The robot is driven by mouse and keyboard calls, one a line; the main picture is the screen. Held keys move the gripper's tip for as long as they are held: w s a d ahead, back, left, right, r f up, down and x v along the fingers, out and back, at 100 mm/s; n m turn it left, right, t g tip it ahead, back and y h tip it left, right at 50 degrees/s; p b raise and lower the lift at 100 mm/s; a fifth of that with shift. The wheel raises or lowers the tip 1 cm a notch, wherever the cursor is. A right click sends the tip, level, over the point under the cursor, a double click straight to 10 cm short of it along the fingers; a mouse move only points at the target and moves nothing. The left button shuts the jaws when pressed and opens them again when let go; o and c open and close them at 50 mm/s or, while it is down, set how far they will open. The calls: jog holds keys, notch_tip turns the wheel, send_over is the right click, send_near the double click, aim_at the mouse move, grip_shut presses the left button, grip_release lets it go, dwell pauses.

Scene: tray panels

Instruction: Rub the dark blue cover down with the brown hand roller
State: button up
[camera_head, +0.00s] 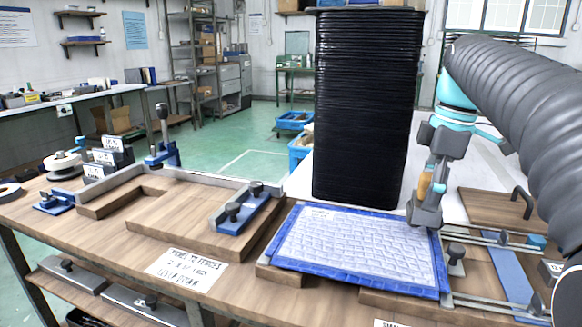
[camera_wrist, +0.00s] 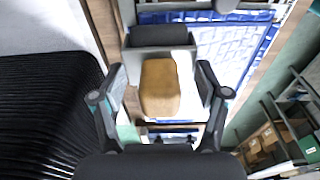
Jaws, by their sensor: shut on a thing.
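A flat quilted panel with a blue border (camera_head: 290,257) lies on the bench. Its middle looks pale in the head view; in the wrist view its quilting (camera_wrist: 215,42) looks blue with bright glare. I take it for the dark blue cover. My gripper (camera_head: 428,187) is shut on the brown handle of the hand roller (camera_wrist: 160,90), which shows between both fingers in the wrist view. The roller's grey head (camera_head: 425,212) points down at the panel's far right corner. I cannot tell whether it touches the surface.
A tall black stack of trays (camera_head: 362,110) stands behind the panel, close left of my arm. A metal rail clamp (camera_head: 495,240) lies at the panel's right. A wooden fixture with a blue clamp (camera_head: 245,208) is to its left. Small blocks and a paper label lie on the bench.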

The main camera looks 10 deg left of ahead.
jog(key=shift+d+r, duration=0.1)
jog(key=shift+r, duration=2.95)
